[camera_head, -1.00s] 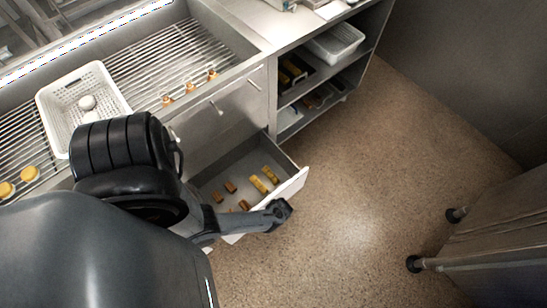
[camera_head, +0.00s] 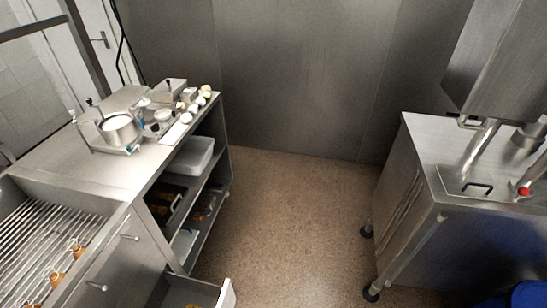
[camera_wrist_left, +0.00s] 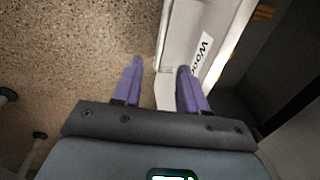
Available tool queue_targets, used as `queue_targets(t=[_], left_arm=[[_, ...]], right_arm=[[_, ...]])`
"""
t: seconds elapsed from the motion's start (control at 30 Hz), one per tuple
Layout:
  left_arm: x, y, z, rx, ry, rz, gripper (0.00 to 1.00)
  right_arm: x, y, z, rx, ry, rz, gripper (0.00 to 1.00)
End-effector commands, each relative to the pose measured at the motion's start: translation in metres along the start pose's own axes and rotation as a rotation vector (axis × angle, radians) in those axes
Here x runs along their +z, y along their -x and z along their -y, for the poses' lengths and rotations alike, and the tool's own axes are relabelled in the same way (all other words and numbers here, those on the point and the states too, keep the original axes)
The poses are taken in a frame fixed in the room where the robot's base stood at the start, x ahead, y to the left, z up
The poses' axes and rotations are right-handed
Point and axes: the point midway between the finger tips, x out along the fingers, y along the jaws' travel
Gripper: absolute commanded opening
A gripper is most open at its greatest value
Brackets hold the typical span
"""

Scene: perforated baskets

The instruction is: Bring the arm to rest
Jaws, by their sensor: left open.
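I cannot tell whether the fingers touch the drawer. In the head view only a corner of the open drawer (camera_head: 227,293) shows at the bottom edge, and neither arm is in view. My right gripper is in neither view.
A steel counter (camera_head: 150,155) with a pot (camera_head: 120,130) and small items stands at the left, with a slatted rack (camera_head: 40,245) in front. Open shelves below hold a white bin (camera_head: 190,157). A steel table (camera_head: 440,160) stands at the right. The floor (camera_head: 290,210) between is clear.

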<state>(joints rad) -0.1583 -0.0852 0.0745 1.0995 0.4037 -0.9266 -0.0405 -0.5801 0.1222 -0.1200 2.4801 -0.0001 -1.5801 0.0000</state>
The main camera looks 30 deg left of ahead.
Motion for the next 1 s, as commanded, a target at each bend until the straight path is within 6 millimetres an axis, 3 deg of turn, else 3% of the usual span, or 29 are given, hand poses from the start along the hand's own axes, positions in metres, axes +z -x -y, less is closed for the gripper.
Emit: queue_targets(t=[0.17,0.37,0.5,0.6,0.97,1.0], left_arm=[[-0.028,0.047,0.002,0.052,-0.048,-0.066,0.42],[-0.047,0.142,-0.004,0.128,-0.169,-0.157,0.42],[-0.042,0.216,-0.009,0.169,-0.277,-0.217,0.42],[-0.033,0.26,-0.011,0.188,-0.342,-0.251,0.42],[0.009,0.379,-0.006,0.218,-0.518,-0.344,0.42],[0.007,0.394,-0.003,0.217,-0.514,-0.341,0.42]], right_arm=[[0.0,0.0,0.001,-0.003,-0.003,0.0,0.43],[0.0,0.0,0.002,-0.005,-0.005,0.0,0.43],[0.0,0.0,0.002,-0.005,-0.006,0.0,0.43],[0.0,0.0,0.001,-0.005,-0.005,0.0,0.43],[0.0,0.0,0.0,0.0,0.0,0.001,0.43],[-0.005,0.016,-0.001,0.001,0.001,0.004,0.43]])
